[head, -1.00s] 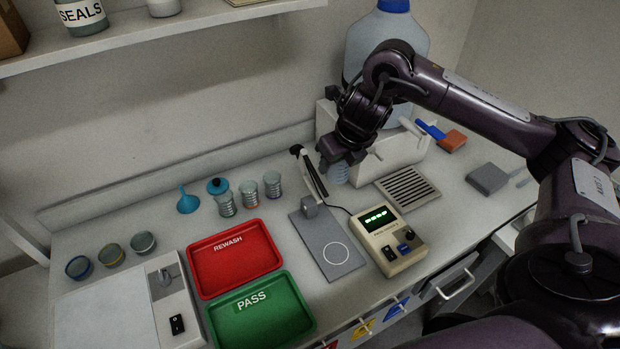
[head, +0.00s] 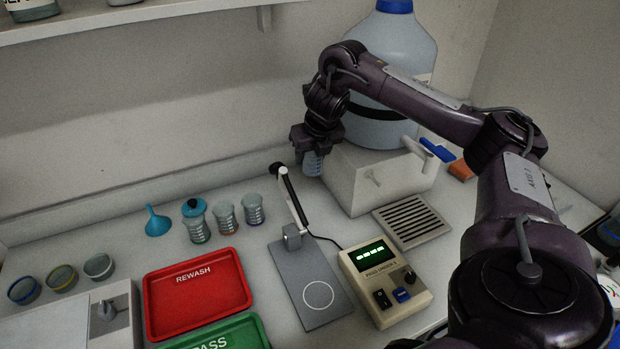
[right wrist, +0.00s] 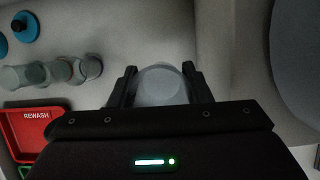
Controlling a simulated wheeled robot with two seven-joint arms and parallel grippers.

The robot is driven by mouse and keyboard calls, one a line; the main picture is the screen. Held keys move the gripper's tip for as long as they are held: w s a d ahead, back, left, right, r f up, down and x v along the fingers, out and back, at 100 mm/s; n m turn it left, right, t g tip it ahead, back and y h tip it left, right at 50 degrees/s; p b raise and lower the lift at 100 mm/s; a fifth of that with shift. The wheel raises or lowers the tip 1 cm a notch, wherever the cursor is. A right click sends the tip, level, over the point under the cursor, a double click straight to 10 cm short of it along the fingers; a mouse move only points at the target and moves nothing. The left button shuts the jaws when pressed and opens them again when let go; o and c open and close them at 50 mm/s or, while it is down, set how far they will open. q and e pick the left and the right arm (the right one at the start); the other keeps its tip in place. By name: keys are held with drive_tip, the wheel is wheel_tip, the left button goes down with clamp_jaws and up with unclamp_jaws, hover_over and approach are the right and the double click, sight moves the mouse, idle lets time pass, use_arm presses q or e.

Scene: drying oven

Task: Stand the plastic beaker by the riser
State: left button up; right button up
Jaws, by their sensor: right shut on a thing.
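The plastic beaker (head: 313,165) is clear and bluish with scale marks. My right gripper (head: 314,150) is shut on it from above. The beaker looks upright, just left of the riser (head: 375,185), a white block with a tap. I cannot tell whether its base touches the bench. In the right wrist view the beaker (right wrist: 162,85) sits between the two dark fingers of the right gripper (right wrist: 161,82). The large blue-capped carboy (head: 390,75) stands on the riser. My left gripper is not in view.
The probe stand (head: 318,290), with its tilted black-tipped arm, is in front. The beige meter (head: 385,282) and a grille (head: 412,220) are to the right. Several beakers (head: 225,217) and a blue funnel (head: 157,221) stand left. The red REWASH tray (head: 197,300) is nearer.

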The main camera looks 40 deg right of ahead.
wheel_tip(320, 180, down, 8)
drive_tip(key=b, duration=0.4)
drive_tip(key=shift+r, duration=0.1)
drive_tip(key=shift+f, duration=0.45)
drive_tip(key=shift+d+f, duration=0.1)
drive_tip(key=shift+f, duration=1.9)
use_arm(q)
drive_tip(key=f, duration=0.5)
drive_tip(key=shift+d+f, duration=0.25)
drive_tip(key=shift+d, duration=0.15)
use_arm(e)
drive_tip(key=o, duration=1)
drive_tip(key=shift+f, duration=0.15)
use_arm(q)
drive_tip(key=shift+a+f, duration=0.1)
